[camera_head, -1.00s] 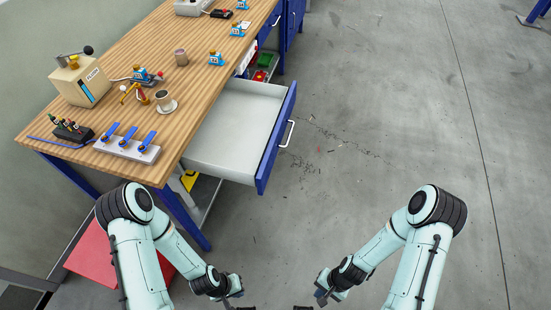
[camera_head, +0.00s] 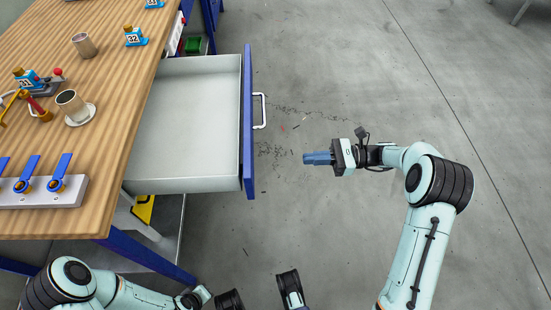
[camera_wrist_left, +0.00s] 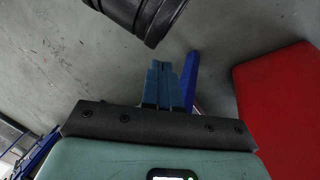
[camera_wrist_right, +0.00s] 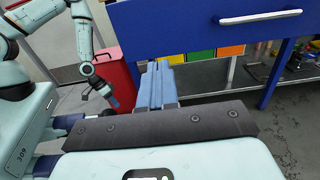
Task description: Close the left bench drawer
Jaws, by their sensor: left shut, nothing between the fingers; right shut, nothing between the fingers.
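The left bench drawer (camera_head: 190,178) is pulled well out of the wooden-topped bench. Its pale interior looks empty. Its blue front (camera_head: 248,130) bears a white bar handle (camera_head: 262,110), which also shows in the right wrist view (camera_wrist_right: 262,17). My right gripper (camera_head: 307,158) is shut and empty, right of the drawer front and a little below the handle in the head view, apart from both. Its shut fingers (camera_wrist_right: 158,68) show below the drawer front in its wrist view. My left gripper (camera_wrist_left: 163,68) is shut and empty, low and away from the drawer.
The bench top (camera_head: 115,75) carries cups, numbered blue items and a switch strip (camera_head: 40,192) near its front corner. A blue bench leg (camera_head: 150,257) stands below. A red box (camera_wrist_left: 285,110) is beside my left gripper. The floor right of the drawer is clear.

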